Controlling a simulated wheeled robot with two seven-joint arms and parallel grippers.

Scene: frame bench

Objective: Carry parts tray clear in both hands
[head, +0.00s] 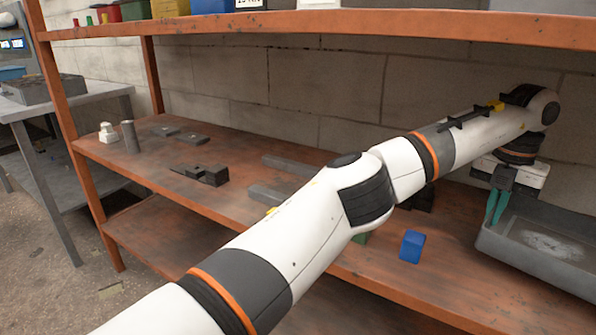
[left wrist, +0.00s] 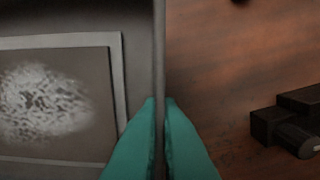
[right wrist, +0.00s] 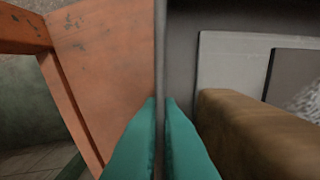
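The parts tray (head: 520,259) is a grey, shallow, open tray on the right of the rust-brown shelf, cut off by the head view's right edge. A pale speckled patch marks its floor. My left gripper (head: 493,212) is at its left end. In the left wrist view its teal fingers (left wrist: 160,104) are shut on the thin tray wall (left wrist: 159,40), one finger on each side. The right gripper is outside the head view. In the right wrist view its teal fingers (right wrist: 160,104) are likewise shut on the tray wall (right wrist: 160,40). Whether the tray is lifted is unclear.
A brown block (right wrist: 250,135) lies in the tray beside the right fingers. A blue block (head: 411,246) stands left of the tray; dark parts (head: 203,174) lie farther left. The upper shelf (head: 330,27) runs overhead, and an orange upright (right wrist: 75,110) is near the right gripper.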

